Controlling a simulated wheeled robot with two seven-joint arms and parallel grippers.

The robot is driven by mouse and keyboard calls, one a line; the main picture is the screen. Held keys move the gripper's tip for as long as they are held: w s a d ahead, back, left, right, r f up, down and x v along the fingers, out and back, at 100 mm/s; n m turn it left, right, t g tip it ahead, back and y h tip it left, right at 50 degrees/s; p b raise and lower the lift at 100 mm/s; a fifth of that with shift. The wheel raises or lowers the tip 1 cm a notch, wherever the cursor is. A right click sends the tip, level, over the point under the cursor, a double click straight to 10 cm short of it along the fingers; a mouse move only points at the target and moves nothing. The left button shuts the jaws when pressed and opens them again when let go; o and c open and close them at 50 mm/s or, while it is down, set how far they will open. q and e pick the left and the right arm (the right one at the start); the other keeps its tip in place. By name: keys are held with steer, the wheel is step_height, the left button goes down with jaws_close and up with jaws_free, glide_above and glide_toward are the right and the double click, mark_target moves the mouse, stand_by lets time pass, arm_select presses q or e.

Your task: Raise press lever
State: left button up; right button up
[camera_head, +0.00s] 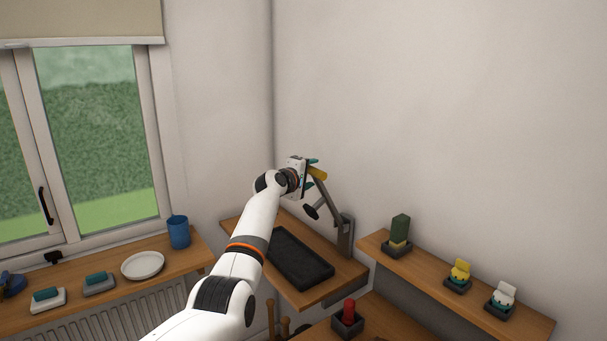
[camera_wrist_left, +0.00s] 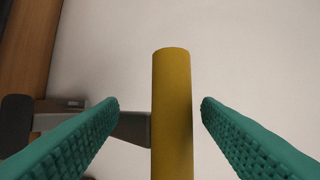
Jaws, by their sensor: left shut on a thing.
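The press lever has a yellow handle (camera_head: 319,174) on a grey arm, which slopes down to an upright grey post (camera_head: 345,236) on the wooden shelf. The lever is raised, with its handle well above the shelf. A round black pad (camera_head: 311,212) hangs beneath the arm. My left gripper (camera_head: 309,176) is shut on the yellow handle. In the left wrist view the handle (camera_wrist_left: 171,110) stands between the two teal ribbed fingers, with the grey arm behind it. My right gripper is not in view.
A black tray (camera_head: 300,262) lies on the shelf below the lever. A right shelf holds a green block (camera_head: 400,229), a yellow item (camera_head: 460,271) and a white item (camera_head: 503,294). A blue cup (camera_head: 179,232) and white plate (camera_head: 143,265) stand by the window. A red item (camera_head: 349,310) sits lower.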

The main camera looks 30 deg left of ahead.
arm_select(q)
steer(key=shift+d+r, duration=0.25)
steer(key=shift+r, duration=0.3)
steer(key=shift+s+f, duration=0.1)
steer(key=shift+f, duration=0.25)
steer(key=s, duration=0.1)
steer(key=s+b, duration=0.1)
steer(key=s, duration=0.1)
steer(key=s+b, duration=0.1)
steer(key=s, duration=0.1)
steer(key=shift+s+d+r, duration=0.1)
steer(key=shift+d+r, duration=0.2)
steer(key=shift+d, duration=0.1)
steer(key=s+a+b, duration=0.1)
steer(key=s+b, duration=0.1)
steer(key=s, duration=0.4)
steer(key=shift+s+a+r, duration=0.15)
steer(key=shift+s+r, duration=0.1)
steer(key=shift+r, duration=0.15)
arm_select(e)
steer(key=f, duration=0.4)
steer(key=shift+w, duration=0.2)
